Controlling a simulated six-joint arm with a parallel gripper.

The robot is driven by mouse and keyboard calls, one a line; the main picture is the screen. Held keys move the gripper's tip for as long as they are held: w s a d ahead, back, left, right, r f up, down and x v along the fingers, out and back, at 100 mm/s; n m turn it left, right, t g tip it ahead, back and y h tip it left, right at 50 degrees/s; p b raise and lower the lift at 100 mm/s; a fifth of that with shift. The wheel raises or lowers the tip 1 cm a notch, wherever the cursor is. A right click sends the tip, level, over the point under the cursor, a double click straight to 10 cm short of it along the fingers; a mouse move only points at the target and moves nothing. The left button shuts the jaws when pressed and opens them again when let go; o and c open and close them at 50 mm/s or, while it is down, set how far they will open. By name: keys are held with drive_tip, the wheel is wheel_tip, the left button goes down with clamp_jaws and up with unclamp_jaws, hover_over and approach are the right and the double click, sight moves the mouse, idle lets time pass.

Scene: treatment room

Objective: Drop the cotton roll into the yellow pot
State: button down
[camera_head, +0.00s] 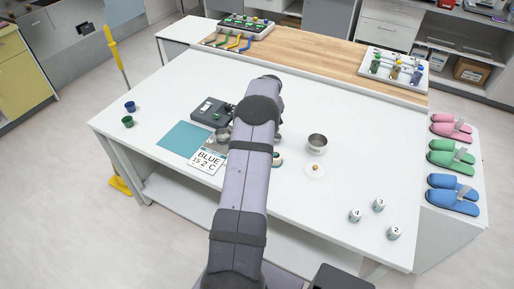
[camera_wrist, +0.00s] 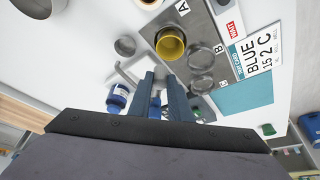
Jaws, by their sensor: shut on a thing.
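The yellow pot (camera_wrist: 170,43) stands upright on the grey board (camera_wrist: 205,30) near the letter A in the wrist view, with its open mouth showing. It is hidden behind my arm in the head view. My gripper (camera_wrist: 160,80) points at the board, its fingertips just below the pot in the picture and apart from it. The fingers are close together and shut on the cotton roll, which is barely visible between them. My arm hides the fingertips in the head view.
Metal rings or dishes (camera_wrist: 201,60) sit beside the pot near B and C. A BLUE 15 2 C card (camera_head: 208,161) and teal mat (camera_head: 184,139) lie alongside. A metal bowl (camera_head: 317,143) and numbered pots (camera_head: 379,204) stand to the right. The table's front middle is clear.

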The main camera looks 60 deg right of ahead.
drive_tip(key=shift+f, duration=0.3)
drive_tip(key=c, duration=1.6)
unclamp_jaws()
drive_tip(key=shift+o, duration=0.2)
drive_tip(key=shift+r, duration=0.1)
drive_tip(key=b+v, duration=0.3)
drive_tip(key=v, duration=0.4)
drive_tip(key=shift+r, duration=0.1)
